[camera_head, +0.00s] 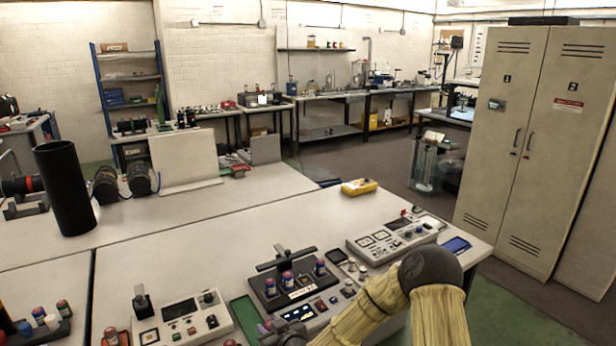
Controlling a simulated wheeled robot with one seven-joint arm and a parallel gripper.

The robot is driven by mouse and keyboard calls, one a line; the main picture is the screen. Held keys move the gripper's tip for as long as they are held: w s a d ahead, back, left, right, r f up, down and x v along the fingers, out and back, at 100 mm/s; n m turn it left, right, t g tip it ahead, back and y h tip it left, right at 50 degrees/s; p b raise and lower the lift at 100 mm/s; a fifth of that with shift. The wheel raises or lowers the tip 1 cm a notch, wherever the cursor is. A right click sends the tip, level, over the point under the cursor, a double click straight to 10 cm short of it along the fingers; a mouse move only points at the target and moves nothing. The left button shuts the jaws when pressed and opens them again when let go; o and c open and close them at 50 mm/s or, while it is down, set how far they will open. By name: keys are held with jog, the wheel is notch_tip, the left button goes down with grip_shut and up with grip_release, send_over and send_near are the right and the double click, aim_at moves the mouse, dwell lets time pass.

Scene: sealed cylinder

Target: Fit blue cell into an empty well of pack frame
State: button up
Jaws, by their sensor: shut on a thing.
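The pack frame (304,291) appears to be the dark block on the front bench, with a dark T-shaped handle above it. Several blue cells with reddish tops stand upright in it, including a left one (270,288), a middle one (288,281) and a right one (320,267). Whether any well is empty is too small to tell. My gripper (268,331) is at the bottom edge, in front of and just left of the frame. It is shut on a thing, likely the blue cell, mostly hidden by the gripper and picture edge.
A rack (52,334) with several coloured cells stands at bottom left. A control box (180,322) and green tray (246,314) lie left of the frame. An instrument panel (390,240) and yellow device (358,187) lie to the right. Bare bench (200,265) lies behind.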

jog(key=s+d+f+m+t+h+p, duration=0.1)
jog(key=s+d+f+m+h+p, duration=0.1)
jog(key=d, duration=1)
jog(key=s+d+f+m+t+h+p, duration=0.1)
jog(key=s+d+f+m+h+p, duration=0.1)
jog(key=d, duration=1.1)
notch_tip(320, 180, down, 2)
jog(key=s+m+h, duration=0.1)
jog(key=m+h, duration=0.1)
jog(key=h, duration=0.1)
jog(key=shift+d+m, duration=0.15)
jog(key=shift+m, duration=0.15)
jog(key=shift+f, duration=0.1)
